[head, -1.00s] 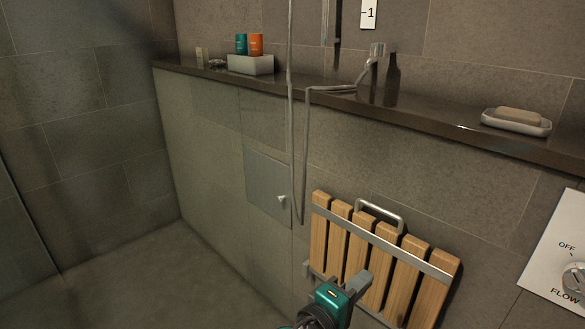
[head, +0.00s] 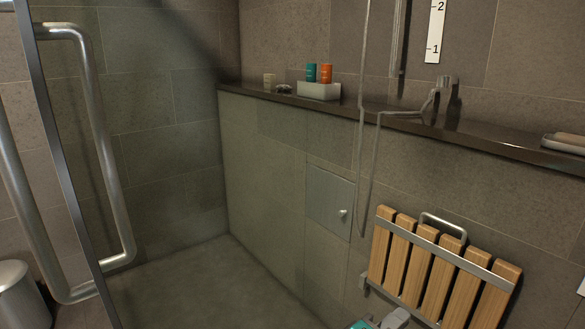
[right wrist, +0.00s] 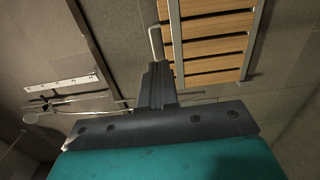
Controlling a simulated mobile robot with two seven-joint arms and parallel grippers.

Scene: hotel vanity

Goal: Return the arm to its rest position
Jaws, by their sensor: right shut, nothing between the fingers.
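My right gripper (head: 392,319) shows only at the bottom edge of the head view, as a teal body with a grey finger part, just below and left of the folded wooden seat (head: 440,265). In the right wrist view the right gripper (right wrist: 156,78) has its grey fingers together, with nothing between them. The wooden slats of the seat (right wrist: 212,42) show beyond the fingertips there. I cannot tell the exact gap between gripper and seat. My left gripper is not in view.
A glass door with a long metal handle (head: 108,150) stands at the left, with a metal bin (head: 20,295) below. A ledge (head: 400,122) carries a tray (head: 319,91) with teal and orange bottles, and a soap dish (head: 566,145). A hose (head: 362,150) hangs before the wall. The shower floor is clear.

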